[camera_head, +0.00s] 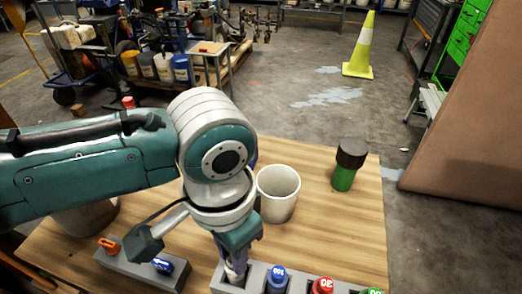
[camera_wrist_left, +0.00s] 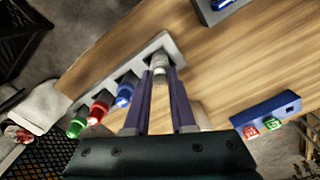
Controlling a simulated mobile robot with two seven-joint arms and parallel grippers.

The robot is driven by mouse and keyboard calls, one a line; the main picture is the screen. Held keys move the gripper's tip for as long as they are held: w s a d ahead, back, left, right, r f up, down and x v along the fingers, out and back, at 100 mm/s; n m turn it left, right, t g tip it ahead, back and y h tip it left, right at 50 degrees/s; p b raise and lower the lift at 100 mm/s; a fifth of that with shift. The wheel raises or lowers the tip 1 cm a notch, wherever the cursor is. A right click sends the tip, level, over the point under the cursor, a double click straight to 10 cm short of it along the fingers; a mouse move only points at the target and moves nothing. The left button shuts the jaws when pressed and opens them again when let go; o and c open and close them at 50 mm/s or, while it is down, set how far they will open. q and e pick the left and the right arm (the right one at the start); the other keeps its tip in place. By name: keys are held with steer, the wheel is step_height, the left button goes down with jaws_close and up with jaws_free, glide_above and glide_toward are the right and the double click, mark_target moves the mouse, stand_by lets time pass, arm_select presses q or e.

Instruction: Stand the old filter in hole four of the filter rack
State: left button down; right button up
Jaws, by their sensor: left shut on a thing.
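The grey filter rack (camera_head: 251,274) lies along the front edge of the wooden table. It holds a blue-capped, a red-capped and a green-capped filter in a row, and it also shows in the left wrist view (camera_wrist_left: 140,62). My left gripper (camera_head: 237,258) points down over the rack's left end and is shut on the pale old filter (camera_head: 236,274). In the left wrist view the old filter (camera_wrist_left: 158,62) is upright between my fingertips (camera_wrist_left: 160,74), at the end hole beside the blue cap. How deep its lower end sits is hidden. My right gripper is out of view.
A grey block (camera_head: 135,262) with an orange and a blue piece lies left of the rack. A white cup (camera_head: 278,207) and a dark-capped green bottle (camera_head: 344,177) stand behind the rack. A blue holder (camera_wrist_left: 262,107) shows in the left wrist view. The table's right side is clear.

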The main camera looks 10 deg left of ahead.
arm_select(q)
steer(key=shift+c, duration=1.8)
jaws_free()
step_height(320, 180, up, 7)
steer(key=p, duration=0.8)
steer(key=shift+r, duration=0.1)
